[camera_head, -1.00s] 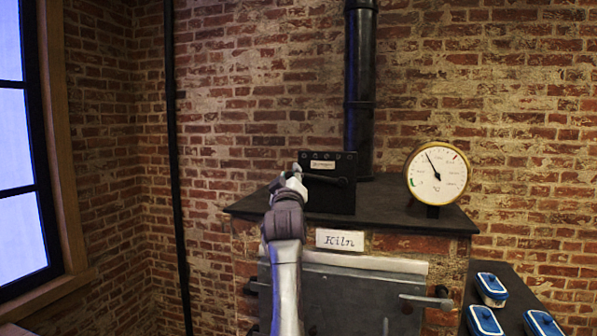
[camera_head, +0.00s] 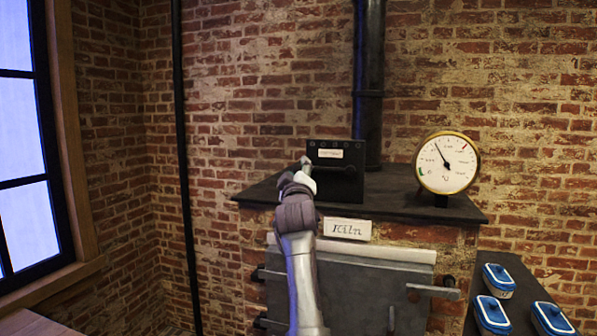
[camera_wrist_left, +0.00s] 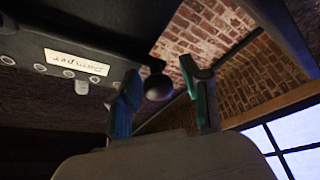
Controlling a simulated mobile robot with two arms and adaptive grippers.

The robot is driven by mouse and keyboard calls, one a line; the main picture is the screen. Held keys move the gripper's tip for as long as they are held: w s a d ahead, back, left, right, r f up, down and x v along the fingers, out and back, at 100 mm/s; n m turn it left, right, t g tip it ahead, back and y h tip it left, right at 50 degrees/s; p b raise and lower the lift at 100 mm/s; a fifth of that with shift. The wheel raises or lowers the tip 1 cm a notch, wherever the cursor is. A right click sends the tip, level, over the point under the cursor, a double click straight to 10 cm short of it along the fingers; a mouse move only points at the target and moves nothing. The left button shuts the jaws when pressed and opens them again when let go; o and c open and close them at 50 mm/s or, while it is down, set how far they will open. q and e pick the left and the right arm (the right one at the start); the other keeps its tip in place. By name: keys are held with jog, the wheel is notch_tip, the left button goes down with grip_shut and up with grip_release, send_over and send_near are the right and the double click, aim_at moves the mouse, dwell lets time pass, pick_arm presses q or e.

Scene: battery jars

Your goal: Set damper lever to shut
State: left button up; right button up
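The damper box (camera_head: 335,182) is black with a small pale label and stands on top of the kiln. In the left wrist view the box (camera_wrist_left: 90,25) appears upside down, with its "Damper" label and a row of round marks. The damper lever's dark ball knob (camera_wrist_left: 157,86) shows between my left fingertips. My left gripper (camera_head: 306,163) is at the box's left front side. It also shows in the left wrist view (camera_wrist_left: 160,92), with its fingers apart and gaps beside the knob. The lever's exact setting is hard to read. My right gripper is not in view.
The kiln top (camera_head: 410,205) is a dark slab with a round dial gauge (camera_head: 447,163) at right. A black pipe (camera_head: 368,90) rises behind the box. Several blue-lidded jars (camera_head: 498,280) stand on a dark table at lower right. A window is at left.

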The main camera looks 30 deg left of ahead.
pick_arm(q)
jog(key=shift+s, duration=0.1)
jog(key=v, duration=1.2)
dwell(0.4)
